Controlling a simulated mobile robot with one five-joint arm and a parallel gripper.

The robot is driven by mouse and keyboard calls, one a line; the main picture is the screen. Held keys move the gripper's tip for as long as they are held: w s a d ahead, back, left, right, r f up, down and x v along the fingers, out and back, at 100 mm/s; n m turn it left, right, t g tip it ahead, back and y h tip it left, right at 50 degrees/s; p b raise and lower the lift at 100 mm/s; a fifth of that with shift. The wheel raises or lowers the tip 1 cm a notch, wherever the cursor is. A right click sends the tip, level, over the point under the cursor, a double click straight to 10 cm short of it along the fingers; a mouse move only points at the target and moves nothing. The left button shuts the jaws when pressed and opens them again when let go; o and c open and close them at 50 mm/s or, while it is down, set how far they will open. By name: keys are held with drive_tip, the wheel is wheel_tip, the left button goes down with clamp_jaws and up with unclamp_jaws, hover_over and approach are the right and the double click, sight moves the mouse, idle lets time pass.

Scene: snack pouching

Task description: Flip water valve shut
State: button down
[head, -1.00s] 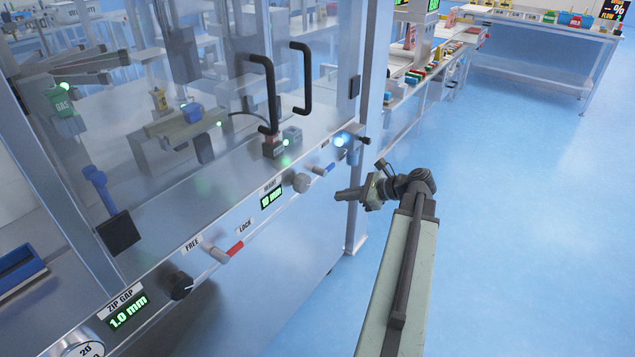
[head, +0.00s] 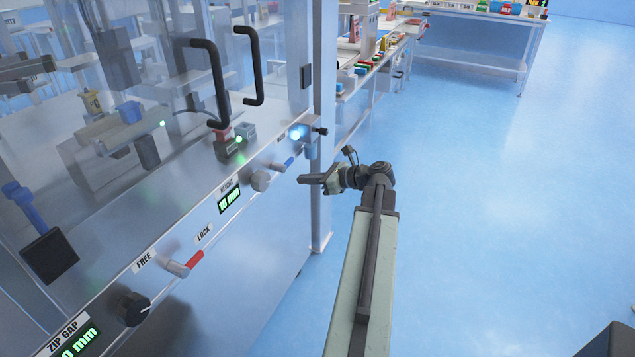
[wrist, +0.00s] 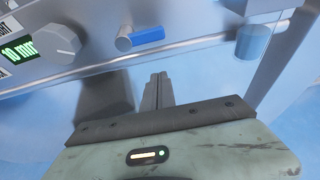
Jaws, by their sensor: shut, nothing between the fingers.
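A small lever with a blue handle (head: 291,161) sits on the machine's front rail, beside a round grey knob (head: 261,180); I take it to be the water valve. In the wrist view the blue-handled lever (wrist: 148,37) lies roughly level along the panel, its metal pivot at the left end. My gripper (head: 303,180) is shut and empty, just in front of the rail, below and right of the lever. In the wrist view the closed fingertips (wrist: 157,78) point at the panel below the blue handle, with a gap between them.
A red-handled lever (head: 192,263) by the FREE and LOCK labels and a black knob (head: 133,308) are farther left on the rail. The blue floor to the right is clear.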

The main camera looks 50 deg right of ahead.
drive_tip(key=w+r+p, duration=0.2)
drive_tip(key=r+p, duration=0.1)
drive_tip(key=shift+w+a+p, duration=0.3)
drive_tip(key=shift+w+a, duration=0.05)
drive_tip(key=shift+w, duration=0.05)
drive_tip(key=shift+a, duration=0.1)
